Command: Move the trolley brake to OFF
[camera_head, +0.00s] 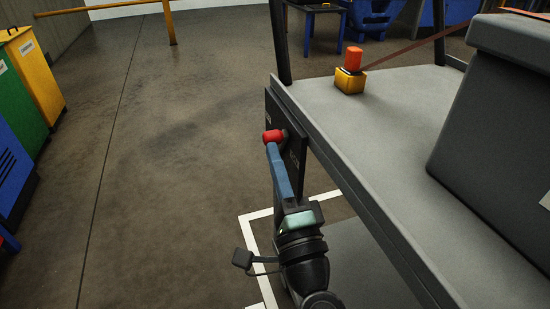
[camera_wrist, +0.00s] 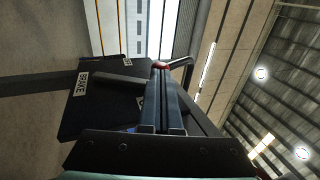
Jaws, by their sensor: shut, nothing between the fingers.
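The trolley (camera_head: 405,100) has a grey deck and fills the right of the head view. A dark brake plate (camera_head: 271,108) hangs on its near left side, and a red knob (camera_head: 273,136) stands out from it. The plate also shows in the wrist view (camera_wrist: 100,110), with a white BRAKE label (camera_wrist: 81,84). A second label is partly covered by my fingers and cannot be read. My gripper (camera_head: 271,150) is shut and empty, its blue fingertips at the red knob. Whether they touch it I cannot tell. In the wrist view the fingertips hide most of the knob.
A yellow block with an orange top (camera_head: 349,72) and a large dark grey block (camera_head: 500,120) sit on the deck. Coloured bins (camera_head: 30,75) stand at the far left. White lines mark the floor under my arm. The floor left of the trolley is clear.

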